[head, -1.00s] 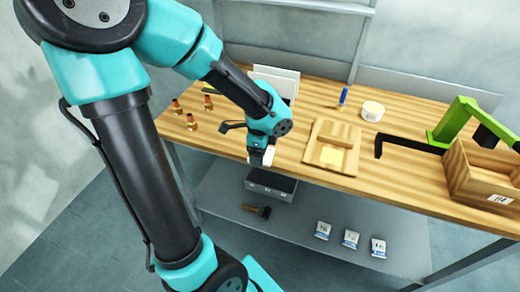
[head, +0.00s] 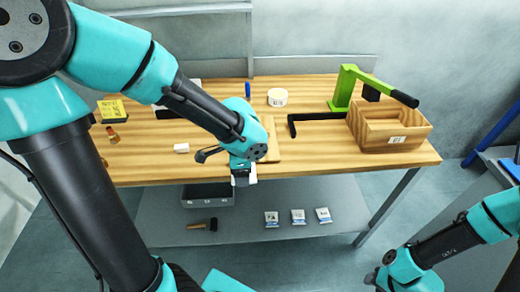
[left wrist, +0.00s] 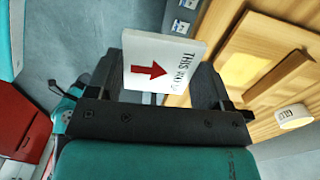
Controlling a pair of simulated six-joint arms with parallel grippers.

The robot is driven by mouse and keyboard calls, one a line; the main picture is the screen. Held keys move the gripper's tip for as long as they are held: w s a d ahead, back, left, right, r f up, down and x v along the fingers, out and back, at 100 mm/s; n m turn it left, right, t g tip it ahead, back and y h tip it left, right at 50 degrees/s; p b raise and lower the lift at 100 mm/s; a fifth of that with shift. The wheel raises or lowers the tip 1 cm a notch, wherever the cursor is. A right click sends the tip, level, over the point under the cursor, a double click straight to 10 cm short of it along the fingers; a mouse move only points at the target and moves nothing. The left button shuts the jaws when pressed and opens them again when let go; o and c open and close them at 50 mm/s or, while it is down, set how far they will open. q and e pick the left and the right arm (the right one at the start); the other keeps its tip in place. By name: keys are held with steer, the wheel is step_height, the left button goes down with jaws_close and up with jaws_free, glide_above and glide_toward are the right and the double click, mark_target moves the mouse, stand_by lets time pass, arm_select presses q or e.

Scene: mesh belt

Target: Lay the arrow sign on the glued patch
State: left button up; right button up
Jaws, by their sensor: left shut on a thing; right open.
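The arrow sign (left wrist: 165,63) is a white plate with a red arrow and black lettering. My left gripper (left wrist: 170,85) is shut on it in the left wrist view. In the head view the left gripper (head: 243,180) is at the table's front edge, by the wooden board. My arm hides much of that board (head: 271,145). In the left wrist view the board (left wrist: 262,32) shows a paler yellow patch (left wrist: 240,68), beside the sign and apart from it. My right gripper (head: 374,279) is open and empty at the bottom right, away from the table.
A wooden box (head: 390,130) and green clamp-like stand (head: 346,88) with a black bar (head: 315,120) are right of the board. A white round tub (head: 277,97) is behind. A small white block (head: 181,148) lies left. Packets (head: 298,216) and a grey bin (head: 208,194) occupy the lower shelf.

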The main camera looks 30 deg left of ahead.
mark_target(254, 176)
arm_select(q)
steer(key=d, duration=0.3)
steer(key=shift+w+d, duration=0.3)
steer(key=w+a, duration=0.2)
steer(key=w, duration=0.2)
steer(key=w+a+f, duration=0.1)
steer(key=w+a, duration=0.2)
steer(key=w, duration=0.1)
steer(key=w+a, duration=0.2)
steer(key=w, duration=0.3)
steer(key=shift+a+f, duration=0.2)
steer(key=shift+a, duration=0.2)
steer(key=shift+w+a, duration=0.1)
steer(key=shift+w, duration=0.05)
steer(key=shift+w+a+f, duration=0.2)
steer(key=shift+w+f, duration=0.05)
steer(key=shift+f, duration=1.55)
steer(key=shift+f, duration=0.15)
